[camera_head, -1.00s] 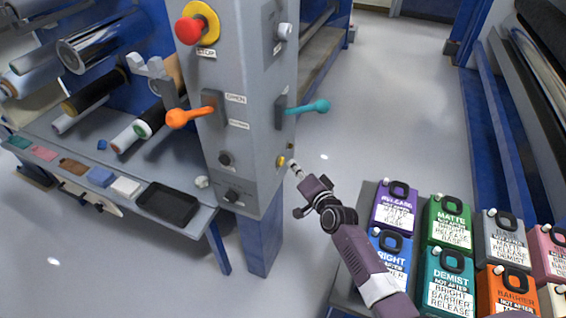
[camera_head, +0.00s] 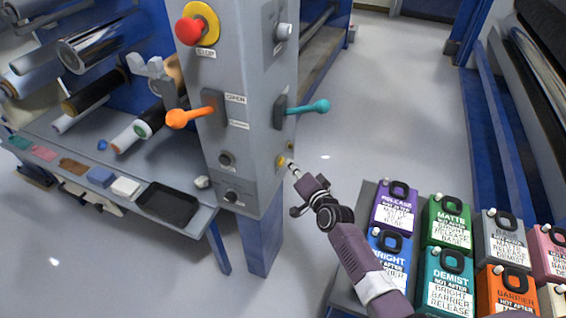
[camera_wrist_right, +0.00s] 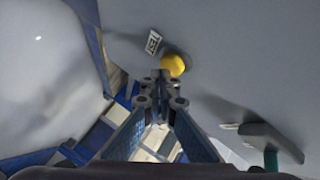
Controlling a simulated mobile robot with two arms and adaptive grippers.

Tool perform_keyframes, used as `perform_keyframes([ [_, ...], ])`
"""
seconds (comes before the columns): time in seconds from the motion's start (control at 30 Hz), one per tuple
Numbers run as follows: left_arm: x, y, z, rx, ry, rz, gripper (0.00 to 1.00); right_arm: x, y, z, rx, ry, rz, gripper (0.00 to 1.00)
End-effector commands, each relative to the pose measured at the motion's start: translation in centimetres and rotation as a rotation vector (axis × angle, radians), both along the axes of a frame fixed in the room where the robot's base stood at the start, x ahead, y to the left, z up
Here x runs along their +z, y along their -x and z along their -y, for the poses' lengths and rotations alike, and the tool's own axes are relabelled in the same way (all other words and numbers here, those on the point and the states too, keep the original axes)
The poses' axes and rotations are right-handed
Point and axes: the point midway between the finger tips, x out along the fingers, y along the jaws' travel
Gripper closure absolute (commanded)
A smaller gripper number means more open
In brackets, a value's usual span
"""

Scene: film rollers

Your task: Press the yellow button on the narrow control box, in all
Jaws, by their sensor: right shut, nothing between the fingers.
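The grey control box (camera_head: 253,60) stands upright at the centre-left of the head view. Its yellow button (camera_head: 281,161) is low on the narrow right-hand face. My right gripper (camera_head: 291,166) is shut and empty, its tip right at the button in the head view. In the right wrist view the yellow button (camera_wrist_right: 173,65) shows just beyond the closed fingertips (camera_wrist_right: 160,80), slightly right of them, beside a small label. I cannot tell whether the fingertips touch the button. My left gripper is not in view.
A teal lever (camera_head: 314,106) sticks out above the button, and an orange lever (camera_head: 184,118) is on the wide face. A red stop button (camera_head: 188,31) is at the top. Several coloured containers (camera_head: 447,220) stand at lower right. Open floor (camera_head: 395,110) lies behind.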

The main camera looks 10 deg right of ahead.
Motion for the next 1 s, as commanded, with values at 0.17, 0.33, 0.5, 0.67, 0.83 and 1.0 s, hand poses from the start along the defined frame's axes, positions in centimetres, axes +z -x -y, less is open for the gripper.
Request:
perform_keyframes([
  [0.17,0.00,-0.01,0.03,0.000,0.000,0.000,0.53,0.01,-0.14,-0.18,0.000,0.000,0.000,1.00],
  [0.33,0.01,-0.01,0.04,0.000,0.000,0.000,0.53,0.04,-0.26,-0.34,-0.001,0.000,0.001,1.00],
  [0.5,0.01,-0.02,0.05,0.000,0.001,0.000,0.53,0.07,-0.39,-0.51,0.000,0.000,0.001,1.00],
  [0.67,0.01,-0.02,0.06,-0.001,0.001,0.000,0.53,0.08,-0.51,-0.69,0.000,0.000,0.001,1.00],
  [0.83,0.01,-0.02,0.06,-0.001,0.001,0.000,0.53,0.08,-0.56,-0.81,0.000,0.000,0.001,1.00],
  [1.0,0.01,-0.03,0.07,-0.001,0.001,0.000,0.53,0.07,-0.55,-0.82,0.001,0.000,0.001,1.00],
])
